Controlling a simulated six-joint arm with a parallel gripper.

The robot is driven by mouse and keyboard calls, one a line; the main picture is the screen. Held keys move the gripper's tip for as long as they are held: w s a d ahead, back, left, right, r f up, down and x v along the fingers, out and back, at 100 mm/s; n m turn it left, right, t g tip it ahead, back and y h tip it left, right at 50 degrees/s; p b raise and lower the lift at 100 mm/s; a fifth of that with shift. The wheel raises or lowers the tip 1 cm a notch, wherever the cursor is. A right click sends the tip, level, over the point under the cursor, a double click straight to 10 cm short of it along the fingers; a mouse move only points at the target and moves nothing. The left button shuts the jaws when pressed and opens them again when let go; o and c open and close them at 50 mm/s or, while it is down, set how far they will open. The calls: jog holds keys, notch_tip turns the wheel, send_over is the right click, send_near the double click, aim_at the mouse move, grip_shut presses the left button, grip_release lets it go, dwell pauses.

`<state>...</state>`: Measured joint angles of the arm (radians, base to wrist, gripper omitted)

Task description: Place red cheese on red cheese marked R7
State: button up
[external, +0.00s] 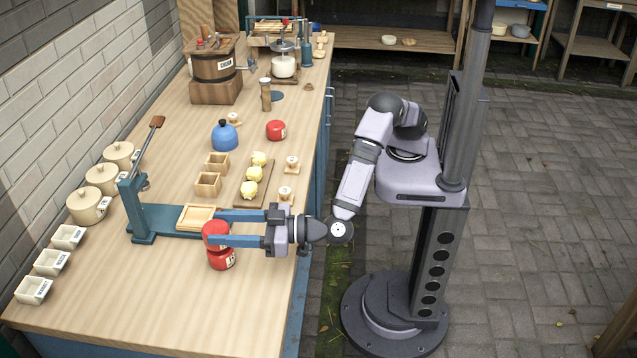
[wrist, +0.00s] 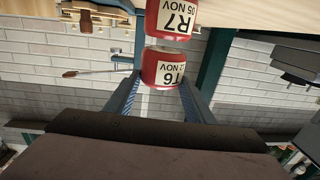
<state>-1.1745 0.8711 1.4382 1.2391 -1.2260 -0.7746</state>
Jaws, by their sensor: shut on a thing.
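My gripper (external: 212,228) is shut on a red cheese (external: 214,235), one blue finger on each side. In the wrist view, which looks upside down, this held cheese (wrist: 163,70) has a white label reading T6 and NOV. Another red cheese (external: 222,260) stands on the table just below it; in the wrist view this cheese (wrist: 170,18) has a label reading R7, 05 NOV. The held cheese is above the R7 cheese, slightly left of it in the external view. Whether they touch is hard to tell.
A third red cheese (external: 276,130) stands farther back. A teal press (external: 150,205) with a wooden tray (external: 197,217) is close behind the gripper. Small wooden boxes (external: 208,184) and a board with yellow lumps (external: 243,193) are nearby.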

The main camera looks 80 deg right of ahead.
jog(key=shift+f, duration=0.6)
jog(key=shift+f, duration=0.2)
jog(key=o, duration=1.2)
jog(key=shift+c, duration=0.2)
jog(key=shift+r, duration=0.15)
jog(key=s+b, duration=0.1)
jog(key=s, duration=1.1)
jog(key=shift+d+b, duration=0.4)
jog(key=shift+d, duration=0.05)
jog(key=shift+a, duration=0.1)
